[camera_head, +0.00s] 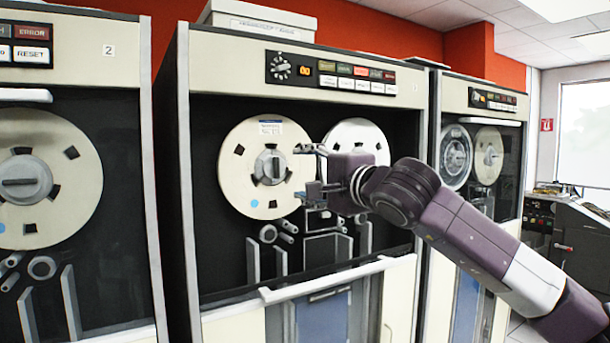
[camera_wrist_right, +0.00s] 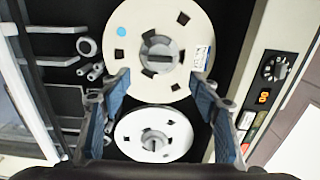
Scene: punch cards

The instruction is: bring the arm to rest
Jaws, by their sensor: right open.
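My right arm (camera_head: 455,225) reaches in from the right in the head view. Its gripper (camera_head: 305,170) is in front of the middle tape cabinet, beside the left tape reel (camera_head: 253,167) and in front of the right reel (camera_head: 357,140). In the right wrist view the gripper's two blue-padded fingers (camera_wrist_right: 160,92) are spread wide with nothing between them. Behind them the large cream reel (camera_wrist_right: 158,48) and the smaller white reel (camera_wrist_right: 153,133) sit on their hubs. I cannot tell the exact gap between fingers and reels. My left gripper is not in view.
The middle cabinet has a control panel (camera_head: 330,76) above and a white sill (camera_head: 325,280) below the reels. Another tape cabinet (camera_head: 50,180) stands at left, another (camera_head: 485,100) behind my arm at right. A white box (camera_head: 262,20) lies on top. A dark machine (camera_head: 575,230) stands far right.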

